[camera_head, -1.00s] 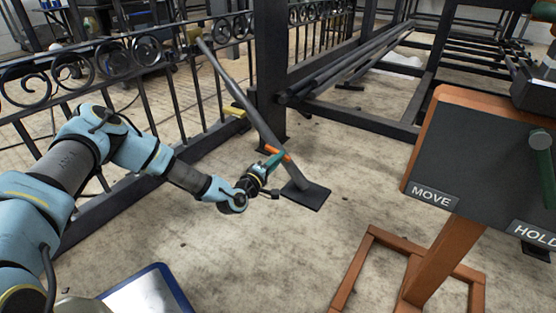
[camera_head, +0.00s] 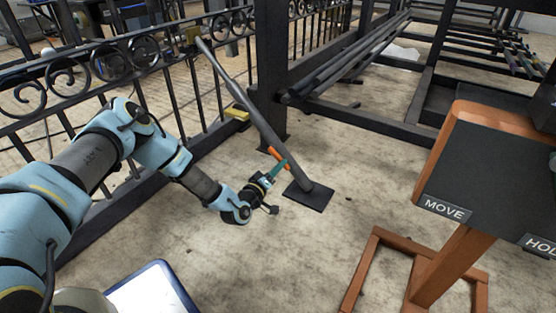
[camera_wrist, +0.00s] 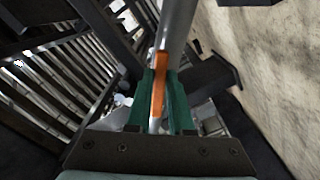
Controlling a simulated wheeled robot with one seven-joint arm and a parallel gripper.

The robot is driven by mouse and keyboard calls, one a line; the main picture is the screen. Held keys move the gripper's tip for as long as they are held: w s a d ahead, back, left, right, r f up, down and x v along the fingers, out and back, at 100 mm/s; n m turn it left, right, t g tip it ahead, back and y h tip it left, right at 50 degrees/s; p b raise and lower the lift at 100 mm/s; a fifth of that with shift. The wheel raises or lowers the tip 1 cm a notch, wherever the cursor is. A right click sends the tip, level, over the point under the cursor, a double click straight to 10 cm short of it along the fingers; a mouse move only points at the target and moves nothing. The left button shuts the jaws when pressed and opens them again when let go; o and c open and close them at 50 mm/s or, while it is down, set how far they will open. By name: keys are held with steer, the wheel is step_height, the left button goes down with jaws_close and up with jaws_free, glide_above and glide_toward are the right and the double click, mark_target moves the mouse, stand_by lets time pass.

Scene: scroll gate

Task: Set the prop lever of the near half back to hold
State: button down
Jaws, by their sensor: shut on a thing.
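The prop is a dark grey slanted pole (camera_head: 235,94) rising from a black foot plate (camera_head: 317,199) on the floor to the gate's upper rail. Its orange lever (camera_head: 273,151) lies along the lower part of the pole, partly hidden by my fingers. My gripper (camera_head: 279,167) has green fingers and reaches the pole from the left. In the wrist view the orange lever (camera_wrist: 158,85) stands between the two green fingers, which are shut on it. The grey pole (camera_wrist: 178,30) runs right beside it. The lever's far end is hard to make out.
A black scrollwork gate (camera_head: 95,75) stands behind my arm, beside a dark post (camera_head: 268,70). A dark panel on an orange stand (camera_head: 440,265) stands at right, with MOVE (camera_head: 445,209) and a cut-off HOLD label (camera_head: 541,244). Dark bars (camera_head: 350,65) lie behind. Floor between prop and stand is clear.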

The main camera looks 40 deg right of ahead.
steer(key=shift+w+a+f+m+p, duration=0.2)
steer(key=shift+w+f+m+p, duration=0.4)
steer(key=shift+m, duration=1.15)
steer(key=shift+w+a+f+m+p, duration=0.15)
steer(key=shift+w+a+m+p, duration=0.15)
steer(key=shift+w+m, duration=1.05)
steer(key=shift+w+a+f+m+p, duration=0.15)
steer(key=shift+w+f+m+p, duration=0.35)
steer(key=shift+m, duration=1.6)
steer(key=shift+s, duration=0.1)
steer(key=c, duration=0.8)
jaws_free()
steer(key=shift+r, duration=0.1)
steer(key=p+v, duration=0.4)
steer(key=v, duration=0.7)
steer(key=shift+p, duration=0.35)
